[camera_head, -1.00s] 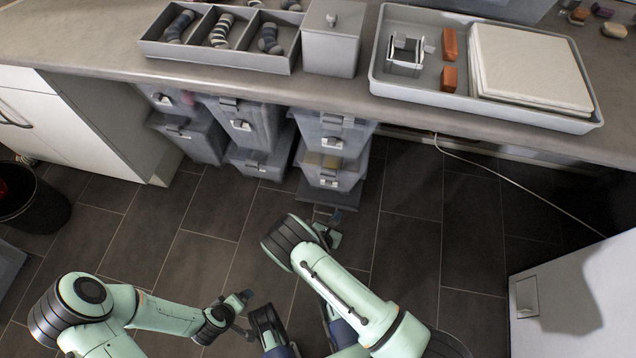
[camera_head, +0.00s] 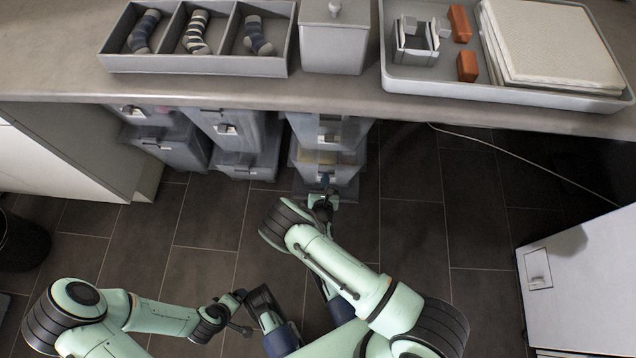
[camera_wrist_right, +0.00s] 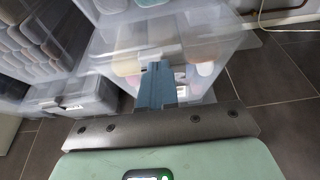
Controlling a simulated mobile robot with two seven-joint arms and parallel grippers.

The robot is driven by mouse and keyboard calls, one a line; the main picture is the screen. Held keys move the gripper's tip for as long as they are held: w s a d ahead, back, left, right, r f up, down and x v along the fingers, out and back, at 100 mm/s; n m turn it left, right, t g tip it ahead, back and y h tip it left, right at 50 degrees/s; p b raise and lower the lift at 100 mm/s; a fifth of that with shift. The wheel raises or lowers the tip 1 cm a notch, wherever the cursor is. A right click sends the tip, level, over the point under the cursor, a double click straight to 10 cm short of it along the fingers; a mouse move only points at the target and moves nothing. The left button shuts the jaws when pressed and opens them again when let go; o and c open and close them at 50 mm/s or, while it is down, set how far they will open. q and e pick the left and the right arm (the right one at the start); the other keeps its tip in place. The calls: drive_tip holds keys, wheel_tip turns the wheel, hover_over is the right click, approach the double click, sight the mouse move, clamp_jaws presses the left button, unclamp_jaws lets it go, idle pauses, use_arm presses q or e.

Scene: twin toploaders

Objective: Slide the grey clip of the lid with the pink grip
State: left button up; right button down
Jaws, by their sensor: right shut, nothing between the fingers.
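I cannot make out a lid with a pink grip in either view. Lidded bins stand stacked under the counter; the right stack has an upper bin (camera_head: 328,132) and a lower bin (camera_head: 342,172), with small grey clips on their fronts. My right gripper (camera_head: 325,186) is shut and empty, at the front of the lower bin. In the right wrist view its blue fingers (camera_wrist_right: 155,85) point at a clear bin (camera_wrist_right: 120,55) with coloured contents; whether they touch it I cannot tell. My left gripper (camera_head: 240,310) is low in the picture, away from the bins; its opening is unclear.
The counter (camera_head: 330,92) overhangs the bins. On it are a sock tray (camera_head: 195,64), a lidded grey box (camera_head: 333,50) and a large tray (camera_head: 510,98). A white cabinet (camera_head: 585,270) stands at right. The dark floor (camera_head: 415,215) before the bins is clear.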

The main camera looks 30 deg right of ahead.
use_arm(q)
drive_tip(key=shift+w+a+f, duration=0.1)
drive_tip(key=shift+w+a, duration=0.1)
drive_tip(key=shift+w, duration=0.35)
use_arm(e)
drive_tip(key=shift+w+d, duration=0.35)
drive_tip(key=shift+w, duration=0.2)
use_arm(q)
drive_tip(key=shift+s, duration=0.1)
